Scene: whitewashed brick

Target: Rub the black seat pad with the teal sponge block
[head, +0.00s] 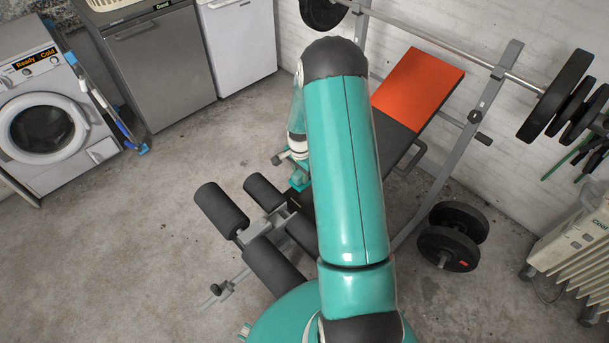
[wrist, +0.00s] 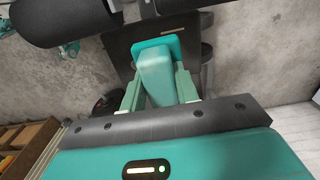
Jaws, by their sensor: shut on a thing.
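The black seat pad (head: 306,203) of the weight bench is mostly hidden behind my arm in the head view. In the wrist view the dark pad (wrist: 123,48) lies beyond my fingers. The teal sponge block (wrist: 155,72) sits between the two fingers of my gripper (wrist: 158,90), which is shut on it. The block's far end, a brighter teal, is over the pad; I cannot tell whether it touches. In the head view my gripper (head: 299,181) is low beside the pad, partly covered by my arm.
Black foam rollers (head: 222,210) stick out at the bench's front. The orange-topped backrest (head: 418,82) rises behind, below a barbell (head: 450,48). Weight plates (head: 448,247) stand on the floor at right. A washing machine (head: 45,120) stands at left; the floor between is open.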

